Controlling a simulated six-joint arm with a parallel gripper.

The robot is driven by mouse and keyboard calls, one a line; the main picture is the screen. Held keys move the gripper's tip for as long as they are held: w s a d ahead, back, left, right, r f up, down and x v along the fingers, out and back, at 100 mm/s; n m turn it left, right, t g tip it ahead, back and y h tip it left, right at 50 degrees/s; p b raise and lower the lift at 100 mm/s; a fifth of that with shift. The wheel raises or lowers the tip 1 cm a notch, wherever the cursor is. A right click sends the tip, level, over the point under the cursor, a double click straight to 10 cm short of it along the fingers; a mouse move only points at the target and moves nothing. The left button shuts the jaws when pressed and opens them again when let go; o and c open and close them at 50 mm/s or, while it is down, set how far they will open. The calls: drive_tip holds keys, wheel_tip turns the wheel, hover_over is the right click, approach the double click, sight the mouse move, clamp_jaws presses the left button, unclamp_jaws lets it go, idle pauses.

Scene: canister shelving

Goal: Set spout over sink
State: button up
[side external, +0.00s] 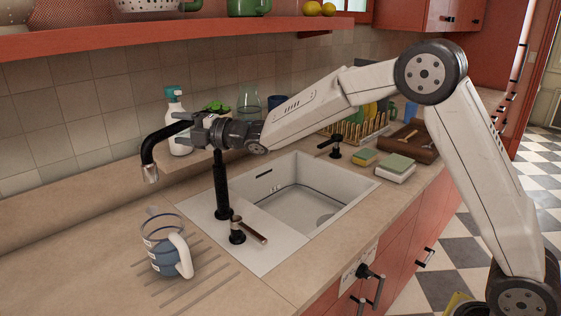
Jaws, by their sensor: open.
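The black faucet's upright post (222,190) stands at the left end of the white sink (345,190). Its curved spout (149,152) points left, away from the basin, with its metal tip (151,174) over the bare counter. My gripper (197,130) is open at the top of the faucet, where the spout meets the post. Its fingers overlap the spout there, and I cannot tell whether they touch it. The arm hides part of the join. The basin is empty.
A measuring jug (165,258) with blue contents stands on the counter grooves, front left. A spray bottle (176,110) stands behind the gripper. Sponges (397,164) and a dish rack (350,128) are at right.

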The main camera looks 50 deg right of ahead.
drive_tip(key=shift+x, duration=1.75)
drive_tip(key=shift+c, duration=0.2)
clamp_jaws()
